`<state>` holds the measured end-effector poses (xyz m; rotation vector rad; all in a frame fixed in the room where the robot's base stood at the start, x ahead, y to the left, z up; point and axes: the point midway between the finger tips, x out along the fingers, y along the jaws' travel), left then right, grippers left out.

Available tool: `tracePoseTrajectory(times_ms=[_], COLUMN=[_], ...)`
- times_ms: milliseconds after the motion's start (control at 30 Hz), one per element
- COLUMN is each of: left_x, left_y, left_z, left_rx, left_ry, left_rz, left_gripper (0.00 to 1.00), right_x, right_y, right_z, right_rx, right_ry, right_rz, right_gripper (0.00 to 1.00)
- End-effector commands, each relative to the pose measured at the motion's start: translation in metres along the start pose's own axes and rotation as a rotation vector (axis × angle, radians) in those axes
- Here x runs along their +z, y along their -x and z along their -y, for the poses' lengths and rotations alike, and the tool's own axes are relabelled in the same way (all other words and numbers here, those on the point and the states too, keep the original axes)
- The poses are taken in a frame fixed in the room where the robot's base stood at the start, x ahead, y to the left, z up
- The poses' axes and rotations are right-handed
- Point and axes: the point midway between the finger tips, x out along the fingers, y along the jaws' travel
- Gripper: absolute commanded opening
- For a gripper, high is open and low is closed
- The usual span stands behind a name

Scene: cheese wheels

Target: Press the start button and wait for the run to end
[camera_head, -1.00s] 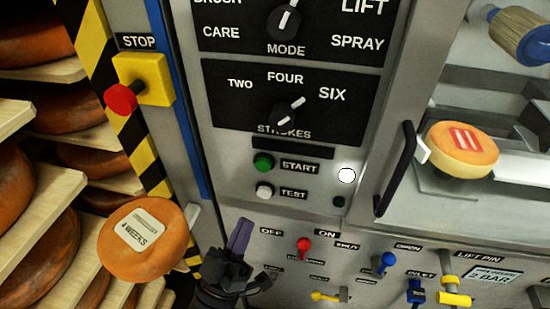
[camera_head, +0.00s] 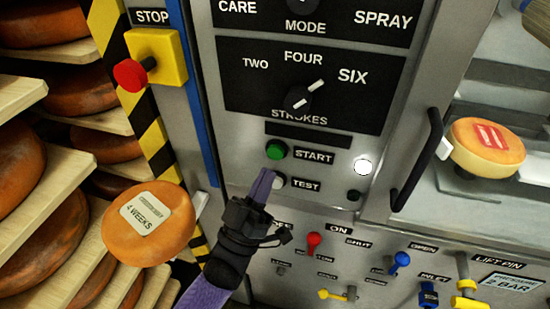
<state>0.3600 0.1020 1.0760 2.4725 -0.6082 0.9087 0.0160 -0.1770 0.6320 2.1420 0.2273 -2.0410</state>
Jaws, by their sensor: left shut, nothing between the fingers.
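The green start button (camera_head: 276,150) sits on the grey panel left of its START label (camera_head: 313,155). The white test button (camera_head: 279,181) is just below it, partly covered by my left gripper (camera_head: 264,181). My left gripper is shut and empty, its purple fingers pointing up just below the start button. I cannot tell whether the fingertips touch the panel. A white round lamp (camera_head: 362,167) is right of the START label. The strokes knob (camera_head: 301,97) points up toward SIX (camera_head: 353,76). My right gripper is not in view.
A red stop button (camera_head: 130,75) on a yellow box is at upper left. A cheese wheel labelled 4 WEEKS (camera_head: 150,224) is left of my arm, near shelves of cheese. A black handle (camera_head: 418,160) and another cheese wheel (camera_head: 486,147) are at right. Red (camera_head: 314,241) and blue (camera_head: 400,260) levers sit below.

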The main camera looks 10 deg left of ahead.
Motion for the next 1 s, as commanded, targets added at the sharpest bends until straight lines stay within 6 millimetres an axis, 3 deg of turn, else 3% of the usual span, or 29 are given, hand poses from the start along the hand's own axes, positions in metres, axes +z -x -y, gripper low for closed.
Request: tracePoseTrajectory(times_ms=[300, 1000], left_x=[0.012, 0.011], left_y=[-0.015, -0.015], left_z=[0.011, 0.011], left_rx=[0.0, 0.0], left_ry=[0.001, 0.001], left_rz=[0.002, 0.001], left_gripper=[0.0, 0.0], right_x=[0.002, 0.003], right_y=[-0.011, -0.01], right_z=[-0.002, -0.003], right_rx=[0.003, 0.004], right_ry=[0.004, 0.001], right_rz=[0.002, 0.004], right_gripper=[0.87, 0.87])
